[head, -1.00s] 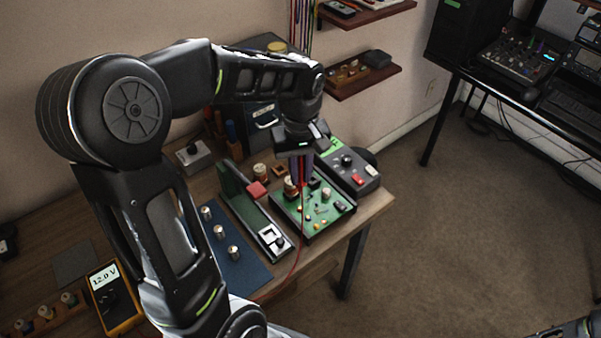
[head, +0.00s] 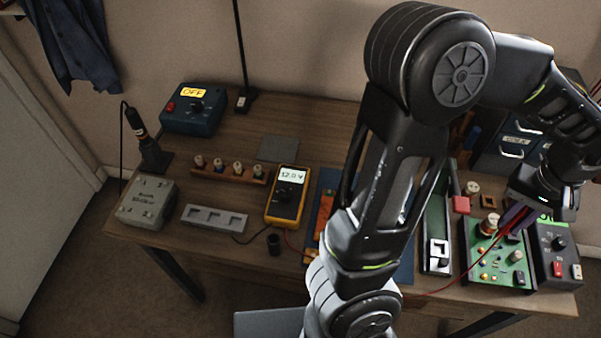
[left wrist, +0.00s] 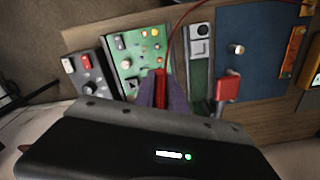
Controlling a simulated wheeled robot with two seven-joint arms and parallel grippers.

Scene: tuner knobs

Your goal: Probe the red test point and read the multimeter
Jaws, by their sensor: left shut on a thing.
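My left gripper (head: 514,219) is shut on a red probe and is over the green circuit board (head: 478,276). In the left wrist view the red probe (left wrist: 161,84) stands between the purple fingers, toward the board (left wrist: 127,80). A red lead (head: 445,287) runs from it across the bench. Whether the tip touches a test point is too small to tell, and I cannot make out the red test point surely. The yellow multimeter (head: 284,211) lies mid-bench, its display showing 12.0 V. My right gripper is not in view.
A dark box with red and white switches (head: 554,250) stands right of the board. My left arm covers much of the blue mat (head: 405,268). A blue supply reading OFF (head: 193,108) is at back left.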

